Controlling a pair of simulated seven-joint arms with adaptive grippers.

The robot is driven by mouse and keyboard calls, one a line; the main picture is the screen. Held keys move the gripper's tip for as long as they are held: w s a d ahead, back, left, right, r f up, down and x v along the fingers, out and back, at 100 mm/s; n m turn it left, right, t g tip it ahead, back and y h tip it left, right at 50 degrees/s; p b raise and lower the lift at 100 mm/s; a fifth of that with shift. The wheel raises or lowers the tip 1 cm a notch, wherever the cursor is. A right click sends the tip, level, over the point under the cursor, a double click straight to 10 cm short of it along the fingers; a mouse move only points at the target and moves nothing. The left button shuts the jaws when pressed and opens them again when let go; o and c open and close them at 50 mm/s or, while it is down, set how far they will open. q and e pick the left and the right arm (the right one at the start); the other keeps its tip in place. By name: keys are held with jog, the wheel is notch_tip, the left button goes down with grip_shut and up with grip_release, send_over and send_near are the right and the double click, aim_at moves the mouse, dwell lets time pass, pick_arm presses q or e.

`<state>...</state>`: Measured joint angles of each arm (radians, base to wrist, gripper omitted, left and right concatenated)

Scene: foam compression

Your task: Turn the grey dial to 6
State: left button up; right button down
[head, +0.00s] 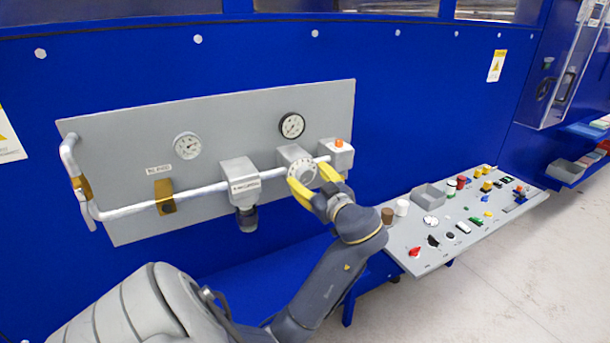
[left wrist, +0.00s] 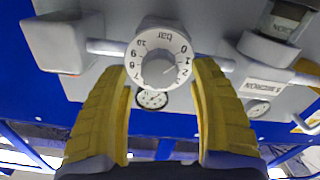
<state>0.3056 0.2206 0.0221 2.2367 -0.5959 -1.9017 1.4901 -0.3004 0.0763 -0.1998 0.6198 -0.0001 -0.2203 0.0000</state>
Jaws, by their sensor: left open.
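The grey dial (head: 301,172) is a round, light knob with a numbered face on a grey box on the wall panel. In the left wrist view the dial (left wrist: 160,66) faces me, with "bar" at the top and numbers 0 to 10 around a raised centre. Its pointer is too small to read. My left gripper (head: 309,178) is open, with yellow fingers on either side of the dial. In the left wrist view the fingers (left wrist: 162,72) flank the dial's rim; I cannot tell whether they touch it. My right gripper is not in view.
A pipe (head: 125,210) runs along the grey panel (head: 235,115). A box with an orange button (head: 339,152) stands close right of the dial, and a labelled valve block (head: 240,184) is to its left. A gauge (head: 291,125) is above. A control desk (head: 405,232) lies lower right.

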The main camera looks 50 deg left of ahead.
pick_arm(q)
jog(key=shift+x, duration=1.05)
jog(key=c, duration=1.3)
